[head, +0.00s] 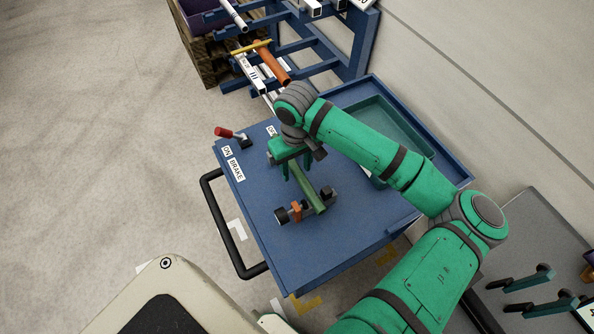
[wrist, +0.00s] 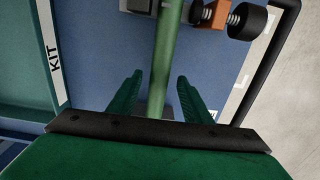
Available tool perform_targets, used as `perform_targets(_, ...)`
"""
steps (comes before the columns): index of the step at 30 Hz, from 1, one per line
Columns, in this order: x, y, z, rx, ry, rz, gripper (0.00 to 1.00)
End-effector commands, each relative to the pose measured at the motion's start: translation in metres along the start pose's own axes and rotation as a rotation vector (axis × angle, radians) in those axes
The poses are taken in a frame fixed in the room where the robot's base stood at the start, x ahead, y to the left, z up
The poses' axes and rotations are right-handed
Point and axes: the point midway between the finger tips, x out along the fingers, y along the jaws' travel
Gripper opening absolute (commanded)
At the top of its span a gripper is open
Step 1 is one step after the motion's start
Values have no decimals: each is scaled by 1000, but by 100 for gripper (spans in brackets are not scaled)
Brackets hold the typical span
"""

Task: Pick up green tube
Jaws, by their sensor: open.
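The green tube (head: 309,188) lies on the blue cart top (head: 345,244), with its near end at a small clamp fixture (head: 295,212) that has an orange block and black knobs. In the wrist view the tube (wrist: 167,50) runs away from between the fingers, with the fixture's orange part (wrist: 213,14) beside it. My gripper (head: 285,172) is above the tube's far end. In the wrist view my gripper's (wrist: 158,95) two green fingers are apart, one on each side of the tube, with gaps visible. I cannot tell the exact height of the fingertips above the tube.
A teal tray (head: 418,137) sits in the cart's right side, partly behind my arm. A red-handled brake lever (head: 226,132) and black push handle (head: 213,222) are on the left. A blue rack (head: 358,48) with tubes stands behind.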

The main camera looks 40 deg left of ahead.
Motion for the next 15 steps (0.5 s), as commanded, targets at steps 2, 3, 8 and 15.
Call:
perform_targets(2,0,1,1,2,0,0,40)
perform_targets(3,0,1,1,2,0,0,30)
perform_targets(8,0,2,1,4,0,0,0)
perform_targets(15,-1,2,2,5,0,0,0)
